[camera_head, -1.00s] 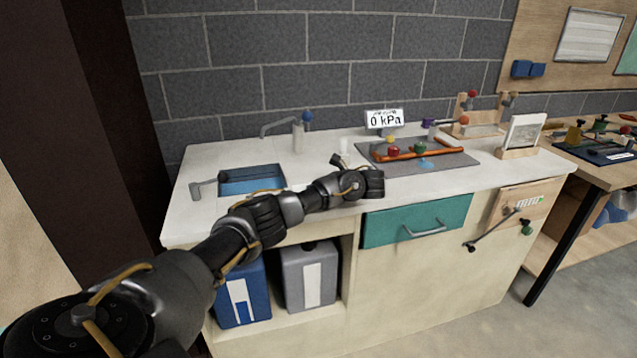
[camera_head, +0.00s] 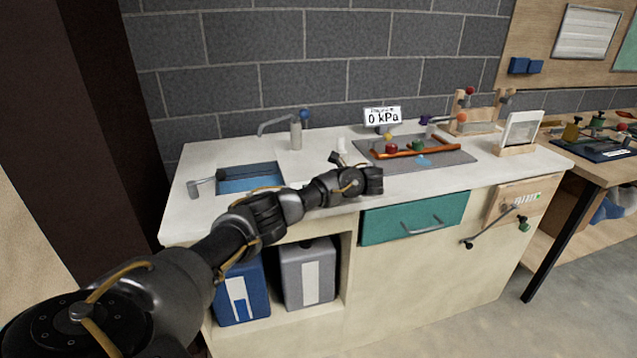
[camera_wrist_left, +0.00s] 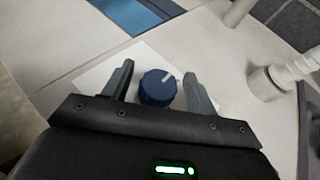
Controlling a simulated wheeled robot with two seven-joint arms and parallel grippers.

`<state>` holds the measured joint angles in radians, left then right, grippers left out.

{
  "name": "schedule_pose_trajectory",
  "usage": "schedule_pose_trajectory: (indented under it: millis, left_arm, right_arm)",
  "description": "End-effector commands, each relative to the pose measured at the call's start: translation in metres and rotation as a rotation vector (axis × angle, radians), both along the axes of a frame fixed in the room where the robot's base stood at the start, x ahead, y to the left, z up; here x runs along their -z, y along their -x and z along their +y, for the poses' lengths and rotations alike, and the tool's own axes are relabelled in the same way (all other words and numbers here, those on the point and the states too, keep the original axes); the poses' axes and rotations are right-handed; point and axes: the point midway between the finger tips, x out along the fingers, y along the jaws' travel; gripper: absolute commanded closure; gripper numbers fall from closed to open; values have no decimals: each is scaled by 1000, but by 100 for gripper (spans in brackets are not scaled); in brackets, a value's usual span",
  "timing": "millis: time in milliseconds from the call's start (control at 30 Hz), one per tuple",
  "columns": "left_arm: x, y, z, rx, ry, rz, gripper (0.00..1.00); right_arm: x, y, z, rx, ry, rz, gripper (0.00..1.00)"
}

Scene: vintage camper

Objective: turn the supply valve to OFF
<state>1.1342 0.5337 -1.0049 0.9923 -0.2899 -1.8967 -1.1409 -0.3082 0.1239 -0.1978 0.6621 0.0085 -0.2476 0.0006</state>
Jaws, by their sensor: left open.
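A round blue knob (camera_wrist_left: 158,88) with a white pointer mark stands on a pale plate (camera_wrist_left: 105,72) in the left wrist view. The open fingers of my left gripper (camera_wrist_left: 159,69) lie on either side of it, with a visible gap at each side. I cannot tell how far down the fingers reach around it. No OFF lettering is readable. In the head view my left arm reaches over the counter, and its wrist hides the knob and the fingers. A display (camera_head: 382,117) at the back of the counter reads 0 kPa. My right gripper is not in view.
A blue sink (camera_head: 250,178) and a tap (camera_head: 296,133) lie left of and behind my wrist. A grey mat (camera_head: 440,160) with an orange pipe (camera_head: 417,153) is to the right. A teal drawer (camera_head: 415,218) is below the counter edge.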

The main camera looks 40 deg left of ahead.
Motion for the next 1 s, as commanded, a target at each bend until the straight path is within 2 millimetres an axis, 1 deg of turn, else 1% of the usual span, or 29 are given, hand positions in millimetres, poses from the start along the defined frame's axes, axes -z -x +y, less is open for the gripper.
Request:
schedule_pose_trajectory:
  millis: [133,233,267,300,367,400,600,700,833,1000]
  left_arm:
    - [-4,-1,-12,3,1,-1,42]
    - [-11,-1,-28,5,2,-2,42]
    - [-18,-1,-35,5,2,-2,42]
    - [-23,-1,-44,5,2,-1,42]
    - [-30,0,-55,2,2,0,42]
    - [-34,0,-59,2,0,2,42]
    - [-41,1,-80,1,1,1,42]
    - [-43,1,-89,1,2,1,42]
    - [-43,1,-96,0,1,1,42]
    - [-41,1,-99,1,0,0,42]
  right_arm:
    - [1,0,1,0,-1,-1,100]
    - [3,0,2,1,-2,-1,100]
    - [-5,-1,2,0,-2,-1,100]
    - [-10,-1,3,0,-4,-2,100]
    - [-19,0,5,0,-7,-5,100]
    - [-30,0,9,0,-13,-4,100]
    - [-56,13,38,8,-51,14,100]
    - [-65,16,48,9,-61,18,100]
    - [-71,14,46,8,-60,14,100]
    - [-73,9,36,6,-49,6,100]
